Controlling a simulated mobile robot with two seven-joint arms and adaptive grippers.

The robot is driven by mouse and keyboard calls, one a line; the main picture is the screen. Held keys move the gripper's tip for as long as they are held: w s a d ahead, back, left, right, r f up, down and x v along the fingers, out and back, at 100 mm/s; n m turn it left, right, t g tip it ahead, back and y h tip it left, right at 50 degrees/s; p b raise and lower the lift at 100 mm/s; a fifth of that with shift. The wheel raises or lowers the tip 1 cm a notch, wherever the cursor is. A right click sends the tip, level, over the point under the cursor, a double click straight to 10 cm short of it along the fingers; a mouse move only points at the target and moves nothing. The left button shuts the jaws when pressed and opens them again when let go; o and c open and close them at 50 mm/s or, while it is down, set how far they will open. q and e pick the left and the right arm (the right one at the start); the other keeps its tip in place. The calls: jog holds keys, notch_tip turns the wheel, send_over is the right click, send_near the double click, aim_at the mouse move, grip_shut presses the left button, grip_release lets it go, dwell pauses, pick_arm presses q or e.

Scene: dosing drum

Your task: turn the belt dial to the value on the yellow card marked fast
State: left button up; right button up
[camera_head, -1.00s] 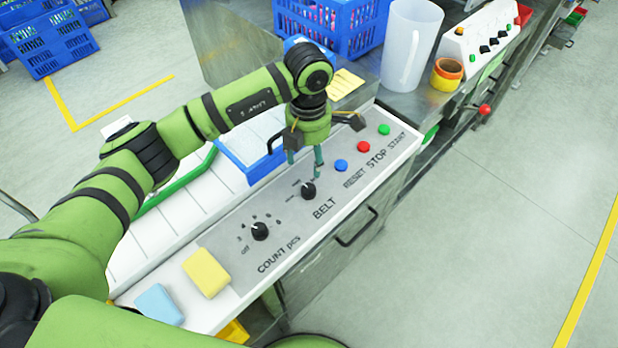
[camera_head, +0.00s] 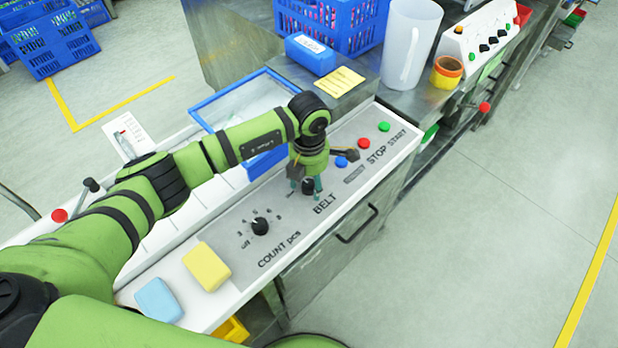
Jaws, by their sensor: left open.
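The belt dial (camera_head: 308,186) is a black knob above the word BELT on the grey panel (camera_head: 262,262). My left gripper (camera_head: 306,189) is open, pointing down, with its fingertips on either side of the dial; I cannot tell whether they touch it. The gripper hides the dial's pointer and most of its markings. A yellow card (camera_head: 339,82) with small writing lies on the steel surface behind the panel; its text is too small to read. My right gripper is not in view.
The count dial (camera_head: 260,227) sits left of the belt dial. Blue, red and green buttons (camera_head: 363,143) lie to the right. A yellow block (camera_head: 206,267) and a light-blue block (camera_head: 159,301) rest at the panel's near left end. A white jug (camera_head: 409,45) stands behind.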

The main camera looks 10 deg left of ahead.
pick_arm(q)
jog(key=shift+c, duration=1.2)
jog(key=c, duration=0.9)
jog(key=shift+f+m+b, duration=0.2)
jog(key=shift+m+b, duration=0.3)
jog(key=shift+b, duration=0.45)
jog(key=m+b, duration=0.8)
jog(key=b, duration=0.3)
jog(key=shift+s+f, duration=0.1)
jog(key=shift+r+m+b, duration=0.2)
jog(key=shift+m+b, duration=1.15)
jog(key=shift+m, duration=0.15)
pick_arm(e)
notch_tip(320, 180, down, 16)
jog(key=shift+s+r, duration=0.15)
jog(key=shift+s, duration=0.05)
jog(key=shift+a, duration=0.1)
